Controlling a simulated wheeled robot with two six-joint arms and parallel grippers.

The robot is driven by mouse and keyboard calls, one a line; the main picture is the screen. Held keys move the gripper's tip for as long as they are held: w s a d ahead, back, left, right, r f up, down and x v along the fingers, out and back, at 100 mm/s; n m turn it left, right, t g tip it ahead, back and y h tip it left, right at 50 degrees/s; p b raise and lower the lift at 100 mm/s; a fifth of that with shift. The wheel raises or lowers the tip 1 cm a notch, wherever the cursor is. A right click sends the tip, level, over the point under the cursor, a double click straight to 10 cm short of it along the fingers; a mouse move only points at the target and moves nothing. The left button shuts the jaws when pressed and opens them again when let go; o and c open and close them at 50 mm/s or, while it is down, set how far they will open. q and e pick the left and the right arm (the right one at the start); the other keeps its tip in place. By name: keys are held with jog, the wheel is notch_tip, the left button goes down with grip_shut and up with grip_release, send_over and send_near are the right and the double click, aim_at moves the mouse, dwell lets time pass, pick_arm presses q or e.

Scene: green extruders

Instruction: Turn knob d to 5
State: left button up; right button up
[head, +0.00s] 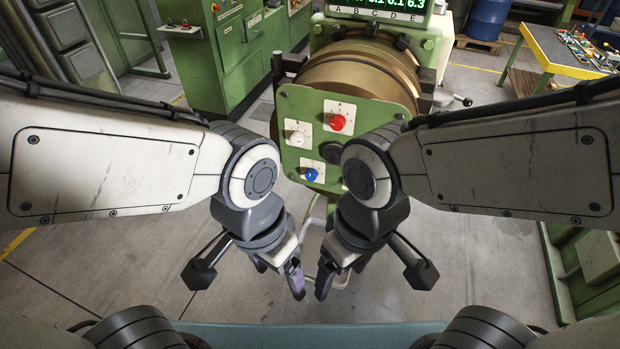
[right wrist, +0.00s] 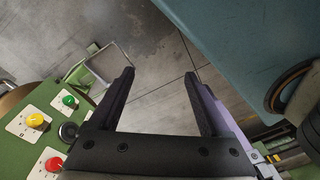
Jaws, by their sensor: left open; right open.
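A green panel (head: 300,104) on the machine front carries a red knob (head: 337,122), a white knob (head: 297,138) and a blue knob (head: 312,174), each on a white dial plate. The right wrist view shows a green knob (right wrist: 69,100), a yellow knob (right wrist: 35,120) and the red knob (right wrist: 53,164). I cannot read which one is d. My left gripper (head: 291,280) is open and empty, below and in front of the panel. My right gripper (head: 328,279) is open and empty beside it; its jaws show apart in the right wrist view (right wrist: 160,76). My right arm hides the panel's right side.
A display (head: 380,8) with columns A to E stands above the panel. Floor lies open below the panel.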

jog(key=shift+m+t+y, duration=0.6)
jog(key=shift+t+y, duration=0.2)
jog(key=w+a+f+b, duration=0.1)
jog(key=w+f+b, duration=0.1)
jog(key=f+b, duration=0.1)
jog(key=w+a+f+b, duration=0.1)
jog(key=w+f+b, duration=0.1)
jog(key=f+b, duration=0.1)
jog(key=w+a+f+b, duration=0.1)
jog(key=w+f+b, duration=0.1)
jog(key=f+b, duration=0.1)
jog(key=shift+a+f, duration=0.35)
jog(key=shift+f, duration=0.05)
jog(key=w+a+f+m+t+y+b, duration=0.1)
jog(key=w+a+f+m+t+b, duration=0.1)
jog(key=w+a+f+t+b, duration=0.6)
jog(key=w+a+f+m+t+y+b, duration=0.15)
jog(key=w+a+f+b, duration=0.25)
jog(key=w+b, duration=0.85)
jog(key=m+t+h+b, duration=0.95)
jog(key=h+b, duration=0.35)
jog(key=b, duration=0.3)
send_near(310, 178)
jog(key=p+x, duration=0.1)
jog(key=x, duration=0.7)
jog(key=shift+w+p, duration=0.25)
jog(key=shift+p, duration=0.1)
